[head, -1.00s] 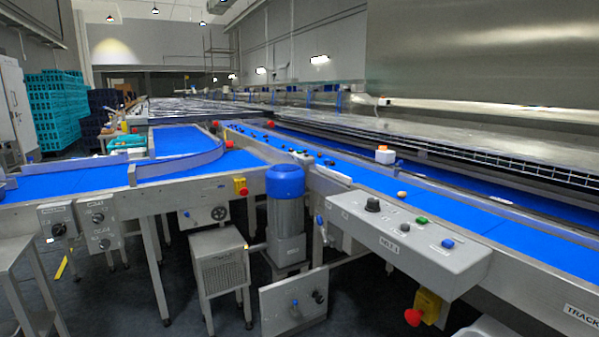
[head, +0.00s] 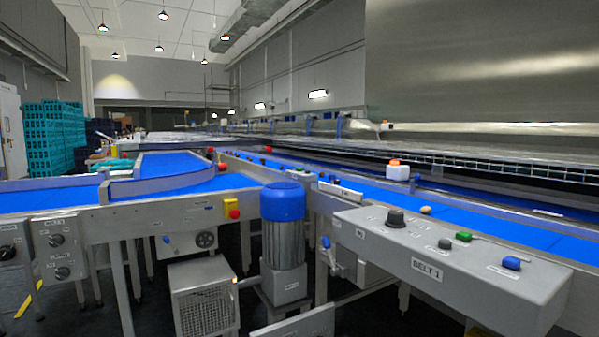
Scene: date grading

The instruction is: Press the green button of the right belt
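The green button (head: 464,236) sits on top of a grey control box (head: 400,270) at the right belt. The box front carries a label reading BELT 1. A large dark knob (head: 396,218) and a smaller dark button (head: 445,244) are to the left of the green button, and a blue button (head: 511,263) is to its right. The right belt (head: 480,219) is blue and runs behind the box into the distance. Neither of my grippers shows in the head view.
A blue-topped motor (head: 283,203) stands left of the box. A second blue belt (head: 170,168) curves at the left, with a red stop button (head: 234,213) on its frame. Teal crates (head: 48,140) are stacked far left. A white container with an orange top (head: 398,170) stands beyond the right belt.

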